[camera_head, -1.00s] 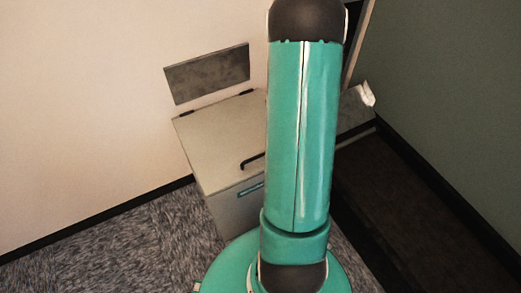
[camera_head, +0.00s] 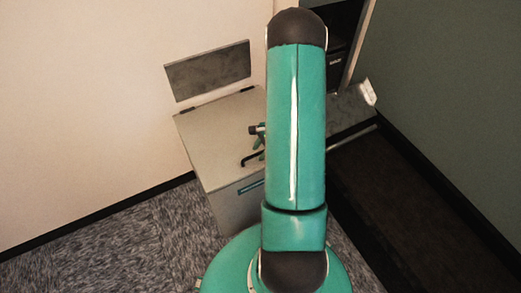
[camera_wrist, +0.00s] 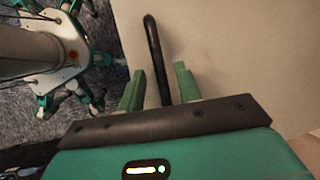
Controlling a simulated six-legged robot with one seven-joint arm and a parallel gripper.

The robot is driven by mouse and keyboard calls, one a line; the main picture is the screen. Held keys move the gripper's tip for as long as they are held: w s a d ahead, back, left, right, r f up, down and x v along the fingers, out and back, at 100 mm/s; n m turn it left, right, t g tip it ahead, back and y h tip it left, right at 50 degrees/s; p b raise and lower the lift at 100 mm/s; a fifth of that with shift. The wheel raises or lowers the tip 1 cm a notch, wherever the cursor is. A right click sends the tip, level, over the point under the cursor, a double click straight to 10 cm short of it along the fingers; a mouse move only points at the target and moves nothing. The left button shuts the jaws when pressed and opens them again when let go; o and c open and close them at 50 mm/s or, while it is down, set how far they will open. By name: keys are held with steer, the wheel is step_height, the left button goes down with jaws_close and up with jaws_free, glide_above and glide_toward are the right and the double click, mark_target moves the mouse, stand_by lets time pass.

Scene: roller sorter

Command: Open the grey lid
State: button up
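The grey lid (camera_head: 212,132) lies shut on top of a grey box against the wall, with dark hinges along its back edge. Its black bar handle (camera_head: 247,161) is near the front edge. My gripper (camera_head: 260,142) is over the lid, close to the handle, partly hidden behind my arm. In the wrist view my gripper (camera_wrist: 160,80) is open, its two green fingers apart. The black handle (camera_wrist: 154,55) shows in the gap between them. I cannot tell whether the fingers reach down around it. The pale lid (camera_wrist: 215,50) fills the background there.
The box front (camera_head: 236,207) has a blue-edged slot. A dark grey panel (camera_head: 208,71) is on the wall behind the lid. A dark cabinet opening (camera_head: 340,50) and a green wall (camera_head: 450,80) are at the right. Carpet (camera_head: 110,240) is clear at left.

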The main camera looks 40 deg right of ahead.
jaws_close()
steer(key=w+d+r+g, duration=0.1)
steer(key=w+d+r, duration=0.1)
steer(key=w+r, duration=0.7)
steer(key=w+d+r+g, duration=0.1)
steer(key=w+d+r, duration=0.2)
steer(key=w+r, duration=0.6)
steer(key=shift+w+r+g+y, duration=0.2)
steer(key=shift+r+g+y, duration=0.15)
steer(key=shift+r, duration=3.8)
